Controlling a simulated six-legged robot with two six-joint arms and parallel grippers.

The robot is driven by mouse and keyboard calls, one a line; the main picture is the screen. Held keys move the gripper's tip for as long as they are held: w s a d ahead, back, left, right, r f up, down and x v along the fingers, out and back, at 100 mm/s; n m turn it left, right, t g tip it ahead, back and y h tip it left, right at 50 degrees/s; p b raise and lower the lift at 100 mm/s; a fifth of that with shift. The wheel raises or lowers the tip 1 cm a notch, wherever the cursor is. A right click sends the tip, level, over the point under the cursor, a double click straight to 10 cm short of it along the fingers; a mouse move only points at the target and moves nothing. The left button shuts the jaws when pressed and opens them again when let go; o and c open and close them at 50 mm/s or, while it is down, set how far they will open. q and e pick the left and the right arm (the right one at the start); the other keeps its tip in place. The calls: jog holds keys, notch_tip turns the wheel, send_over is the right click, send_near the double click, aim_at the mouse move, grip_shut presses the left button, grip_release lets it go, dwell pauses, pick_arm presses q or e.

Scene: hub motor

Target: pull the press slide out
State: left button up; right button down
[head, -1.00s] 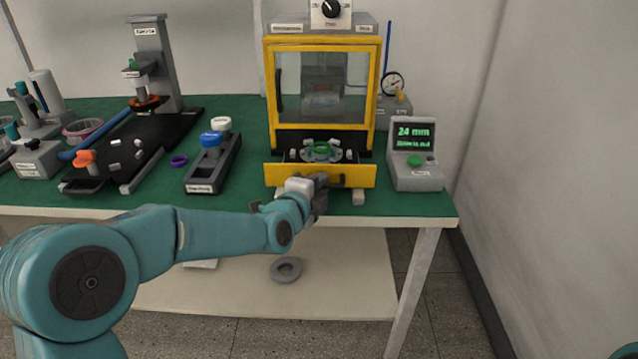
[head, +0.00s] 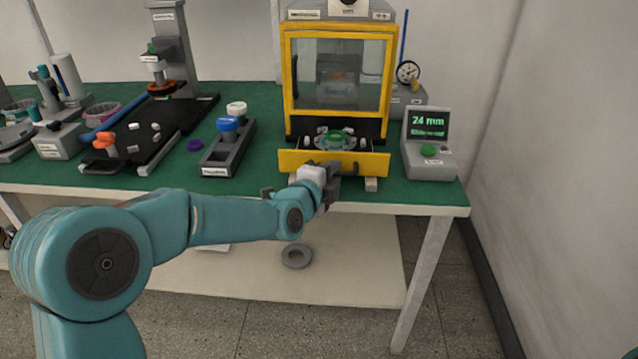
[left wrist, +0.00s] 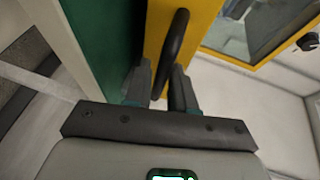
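The press (head: 287,90) is a yellow-framed box with a clear window at the table's back. Its slide has a yellow front panel (head: 290,160) standing out from the press, with a round part with a green ring (head: 335,138) on it behind the panel. A dark bar handle (left wrist: 176,40) is on the panel. My left gripper (head: 332,172) is at this handle. In the left wrist view the fingers (left wrist: 160,78) lie on both sides of the bar and look closed on it; the contact is partly hidden. My right gripper is not in view.
A grey display box (head: 428,160) reading "24 mm" stands right of the press. A dark holder with blue and white caps (head: 228,155) stands left. A black fixture (head: 140,150) is farther left. A grey ring (head: 296,256) lies on the lower shelf. Floor is clear at right.

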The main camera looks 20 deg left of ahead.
pick_arm(q)
jog(key=v, duration=1.5)
jog(key=shift+s+p, duration=0.25)
jog(key=shift+p, duration=0.2)
jog(key=s+d+f+n+g, duration=0.15)
jog(key=f+g, duration=0.25)
jog(key=f, duration=1)
jog(key=s+d+f+n+g, duration=0.1)
jog(key=s+d+f+g, duration=0.2)
jog(key=f, duration=1.1)
jog(key=s+d+f+n+g+h, duration=0.1)
jog(key=s+d+f+n+g, duration=0.1)
jog(key=s+f+n+g, duration=0.35)
jog(key=s+d+f+n+g+h, duration=0.1)
jog(key=s+d+f+n+g, duration=0.15)
jog(key=s+f+n, duration=0.6)
jog(key=s+r+n+p, duration=0.3)
jog(key=r+n+p, duration=0.1)
jog(key=r+p, duration=1.4)
jog(key=shift+s+r+p, duration=0.15)
jog(key=shift+r+p, duration=0.2)
jog(key=shift+p, duration=0.05)
